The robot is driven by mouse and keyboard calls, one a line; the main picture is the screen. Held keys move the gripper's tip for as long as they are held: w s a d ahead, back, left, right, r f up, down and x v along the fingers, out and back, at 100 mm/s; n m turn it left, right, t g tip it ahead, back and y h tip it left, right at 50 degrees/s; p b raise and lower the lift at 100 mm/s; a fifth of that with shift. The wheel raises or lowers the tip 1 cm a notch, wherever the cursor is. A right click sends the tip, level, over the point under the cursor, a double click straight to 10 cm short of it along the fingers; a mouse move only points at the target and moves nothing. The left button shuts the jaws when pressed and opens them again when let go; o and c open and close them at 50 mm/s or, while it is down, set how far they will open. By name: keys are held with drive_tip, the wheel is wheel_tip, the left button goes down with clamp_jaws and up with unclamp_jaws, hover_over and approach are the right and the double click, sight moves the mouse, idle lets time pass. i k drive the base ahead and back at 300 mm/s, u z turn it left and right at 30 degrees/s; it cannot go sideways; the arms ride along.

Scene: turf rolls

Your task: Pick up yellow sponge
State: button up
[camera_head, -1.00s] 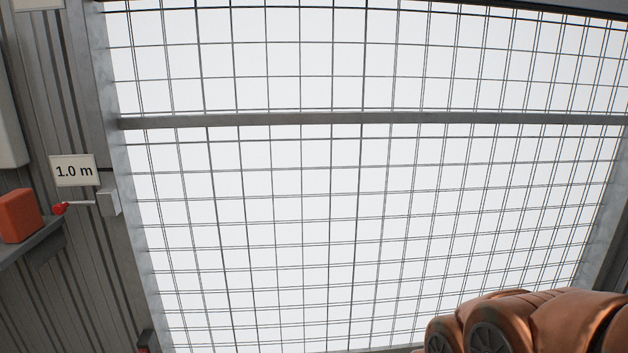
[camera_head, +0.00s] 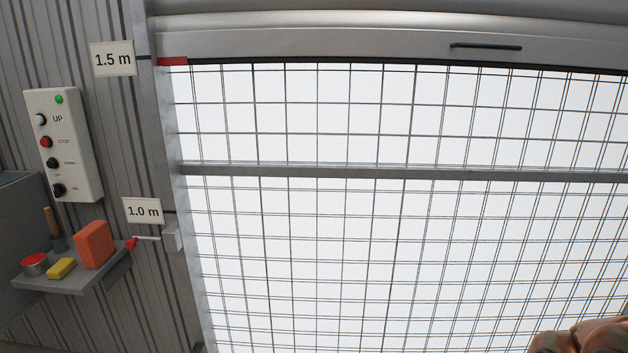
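The yellow sponge (camera_head: 61,268) is a small yellow block lying on a grey wall shelf (camera_head: 75,286) at the lower left. It lies between a red-topped round tin (camera_head: 34,264) on its left and a larger orange-red block (camera_head: 94,244) on its right. Part of my copper-coloured arm shows at the bottom right corner, far from the shelf. My gripper is not in view.
A brush with a wooden handle (camera_head: 52,226) stands at the back of the shelf. A red-handled lever (camera_head: 133,243) sticks out by its right end. A control panel (camera_head: 63,145) hangs above. A wire-mesh gate (camera_head: 400,240) fills the middle and right.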

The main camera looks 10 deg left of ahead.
sight(65, 266)
drive_tip(key=u, duration=2)
